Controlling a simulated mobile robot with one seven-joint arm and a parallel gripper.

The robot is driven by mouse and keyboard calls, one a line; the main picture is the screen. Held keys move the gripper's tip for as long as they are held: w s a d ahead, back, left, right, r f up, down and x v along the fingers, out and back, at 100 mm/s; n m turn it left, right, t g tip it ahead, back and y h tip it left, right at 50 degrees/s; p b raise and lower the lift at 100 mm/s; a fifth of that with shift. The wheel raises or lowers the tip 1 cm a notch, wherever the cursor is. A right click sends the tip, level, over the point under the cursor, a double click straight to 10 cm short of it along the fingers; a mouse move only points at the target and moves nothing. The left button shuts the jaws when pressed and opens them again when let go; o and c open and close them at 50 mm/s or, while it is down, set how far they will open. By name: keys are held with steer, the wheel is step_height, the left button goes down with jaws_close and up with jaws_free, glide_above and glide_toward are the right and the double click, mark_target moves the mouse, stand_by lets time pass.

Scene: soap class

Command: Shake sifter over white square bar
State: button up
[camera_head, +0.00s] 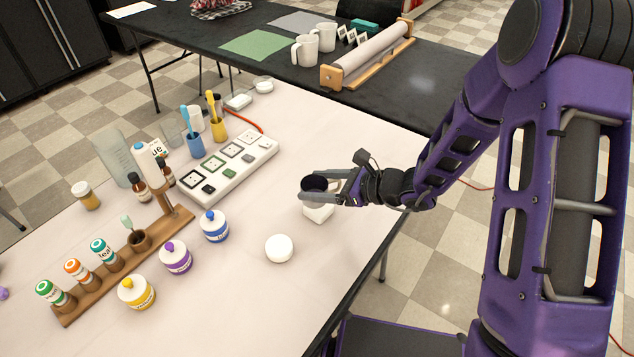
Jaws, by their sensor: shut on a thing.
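My gripper (338,194) reaches in from the right, its fingers shut around a small dark cup-shaped thing that looks like the sifter (314,183). The white square bar (318,212) shows just below the gripper, partly hidden by the fingers and the sifter. The sifter appears to be held above the bar; the exact gap cannot be told. A round white bar (279,249) lies apart on the table, to the lower left of the square one.
The pale table (240,300) has free room in front. Blue, purple and yellow lidded jars (215,227) and a wooden rack (120,265) stand left. A black table (290,75) with mugs is farther back.

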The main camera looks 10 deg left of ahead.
stand_by(0.4)
steer(key=w, duration=0.1)
steer(key=w+d, duration=0.1)
steer(key=w, duration=0.1)
steer(key=shift+d, duration=0.25)
steer(key=s, duration=0.1)
steer(key=s+a, duration=0.1)
steer(key=s, duration=0.1)
steer(key=shift+s+a, duration=0.1)
steer(key=shift+a, duration=0.2)
steer(key=shift+d, duration=0.1)
steer(key=w, duration=0.1)
steer(key=w+d, duration=0.1)
steer(key=w, duration=0.1)
steer(key=shift+w+d, duration=0.15)
steer(key=shift+d, duration=0.05)
steer(key=s, duration=0.1)
steer(key=s+a, duration=0.1)
steer(key=s, duration=0.1)
steer(key=shift+s+a, duration=0.15)
steer(key=shift+a, duration=0.15)
steer(key=shift+d, duration=0.1)
